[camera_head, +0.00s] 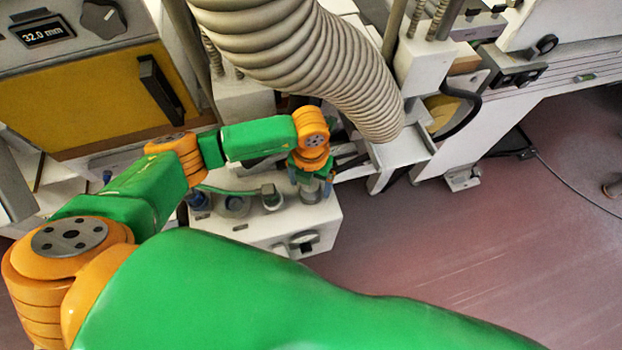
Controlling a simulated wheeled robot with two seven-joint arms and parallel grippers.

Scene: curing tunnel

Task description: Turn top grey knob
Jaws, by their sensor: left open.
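A white box (258,232) in the middle of the view carries a row of several grey knobs on its top. The rightmost top grey knob (311,195) sits right below my left gripper (311,186). The gripper points down with its jaws open, and its dark fingers appear to be on either side of this knob; I cannot tell whether they touch it. Another top grey knob (271,197) stands just left of it, with bluish-grey ones (236,206) farther left. My right gripper is not in view.
A thick ribbed hose (300,55) hangs close above and behind the left gripper. A yellow-fronted cabinet (105,105) with a black handle and a "32.0 mm" display (43,32) stands at left. White machinery (560,90) is at right. The reddish floor (450,250) is mostly clear.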

